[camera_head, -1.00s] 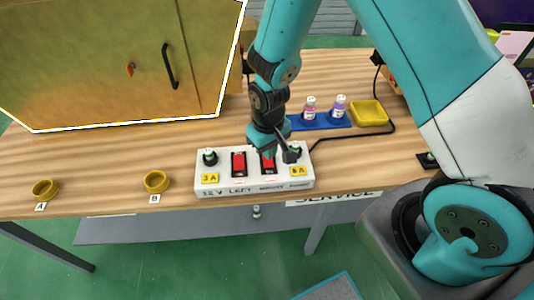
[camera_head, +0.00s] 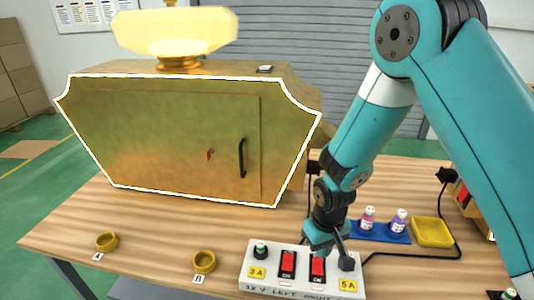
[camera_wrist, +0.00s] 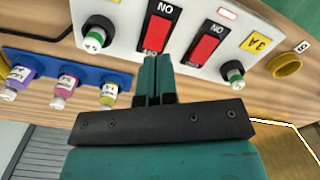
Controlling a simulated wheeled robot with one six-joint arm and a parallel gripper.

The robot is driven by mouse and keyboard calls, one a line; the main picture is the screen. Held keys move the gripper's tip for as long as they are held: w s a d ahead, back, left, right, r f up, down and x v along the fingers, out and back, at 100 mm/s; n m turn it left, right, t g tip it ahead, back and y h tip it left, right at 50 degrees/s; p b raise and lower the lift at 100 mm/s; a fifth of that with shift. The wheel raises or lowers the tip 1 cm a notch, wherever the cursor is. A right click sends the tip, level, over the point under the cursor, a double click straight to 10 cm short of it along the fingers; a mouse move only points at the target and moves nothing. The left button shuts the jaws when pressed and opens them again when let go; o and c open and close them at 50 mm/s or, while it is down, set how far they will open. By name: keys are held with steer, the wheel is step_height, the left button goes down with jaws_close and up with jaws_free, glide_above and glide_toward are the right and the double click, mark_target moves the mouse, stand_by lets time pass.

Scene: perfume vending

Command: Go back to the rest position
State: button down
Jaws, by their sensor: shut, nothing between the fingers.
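My gripper (camera_head: 322,248) points down over the white switch panel (camera_head: 263,285), with its jaws closed and nothing between them. In the wrist view the teal fingers (camera_wrist: 156,72) sit together at the near end of a red rocker switch (camera_wrist: 159,40); whether they touch it I cannot tell. In the head view that switch (camera_head: 317,270) is the right one. A second red rocker switch (camera_head: 288,265) lies to its left. A knob (camera_head: 260,250) stands beside the yellow 3A label, and my gripper partly covers the knob by the 5A label.
A large gold cabinet (camera_head: 140,145) fills the back left. A blue rack (camera_head: 383,237) holds small bottles, beside a yellow tray (camera_head: 432,232). Yellow rings (camera_head: 106,241) (camera_head: 204,261) stand at A and B. A black cable (camera_head: 410,255) crosses the table at right.

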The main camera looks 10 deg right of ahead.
steer(key=s+a+r+n+y, duration=0.1)
steer(key=s+a+r, duration=0.15)
steer(key=r, duration=0.55)
steer(key=s+a+r+n+y, duration=0.15)
steer(key=s+r, duration=0.25)
steer(key=r, duration=0.5)
steer(key=s+r+n+y, duration=0.1)
steer(key=s+r+n, duration=0.1)
steer(key=s+r, duration=0.8)
steer(key=shift+s+a+y, duration=0.35)
steer(key=shift+s, duration=0.7)
steer(key=shift+d, duration=0.1)
